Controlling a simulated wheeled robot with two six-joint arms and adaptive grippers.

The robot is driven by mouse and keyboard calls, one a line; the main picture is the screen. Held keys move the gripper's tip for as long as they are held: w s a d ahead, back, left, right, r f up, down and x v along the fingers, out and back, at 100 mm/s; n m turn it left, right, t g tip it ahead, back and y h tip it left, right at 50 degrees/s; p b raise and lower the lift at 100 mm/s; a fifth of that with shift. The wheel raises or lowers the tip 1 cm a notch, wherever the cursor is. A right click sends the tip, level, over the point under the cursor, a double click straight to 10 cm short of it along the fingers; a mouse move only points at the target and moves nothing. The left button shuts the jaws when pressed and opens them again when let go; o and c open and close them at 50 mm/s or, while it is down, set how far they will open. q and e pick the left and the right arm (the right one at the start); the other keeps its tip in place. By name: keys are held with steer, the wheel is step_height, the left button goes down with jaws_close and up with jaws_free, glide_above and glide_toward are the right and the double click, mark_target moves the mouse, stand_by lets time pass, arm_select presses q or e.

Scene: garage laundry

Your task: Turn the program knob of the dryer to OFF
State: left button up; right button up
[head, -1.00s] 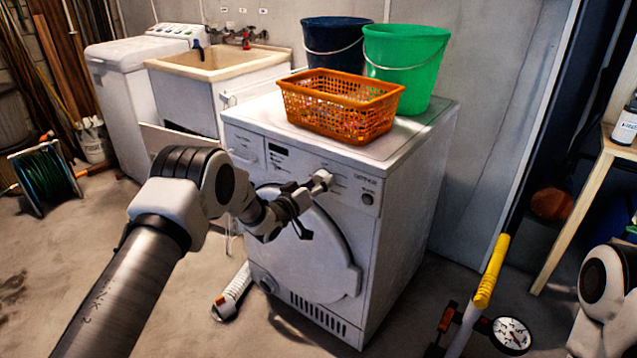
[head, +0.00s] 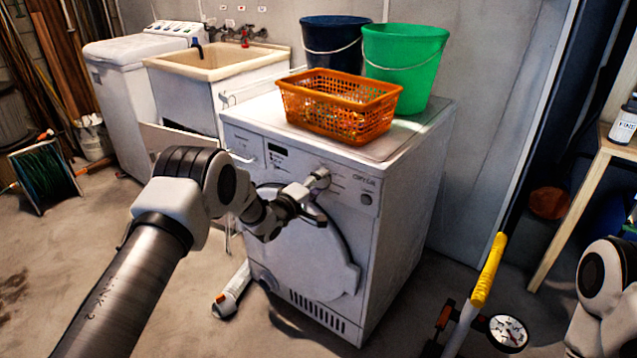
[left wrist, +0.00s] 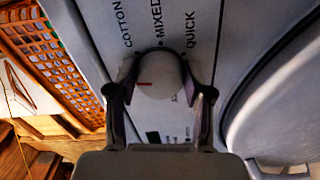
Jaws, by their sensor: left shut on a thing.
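The white dryer (head: 405,225) stands in the middle of the head view, with its control panel along the top of the front. Its round pale program knob (left wrist: 160,77) shows in the left wrist view, with a short red mark on its left part. The labels COTTON, MIXED and QUICK are printed around it; other lettering is partly hidden. My left gripper (left wrist: 160,92) is shut on the knob, one finger on each side. In the head view my left gripper (head: 312,192) is at the panel and partly covers the knob. My right gripper is out of view.
An orange basket (head: 340,108), a dark blue bucket (head: 330,45) and a green bucket (head: 405,62) stand on the dryer. A utility sink (head: 215,62) is at its left. A yellow-handled pump (head: 488,272) stands on the floor at the right.

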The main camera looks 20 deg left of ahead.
arm_select(q)
steer(key=shift+n, duration=1.1)
steer(key=o, duration=1.1)
steer(key=shift+o, duration=0.2)
steer(key=v, duration=1.2)
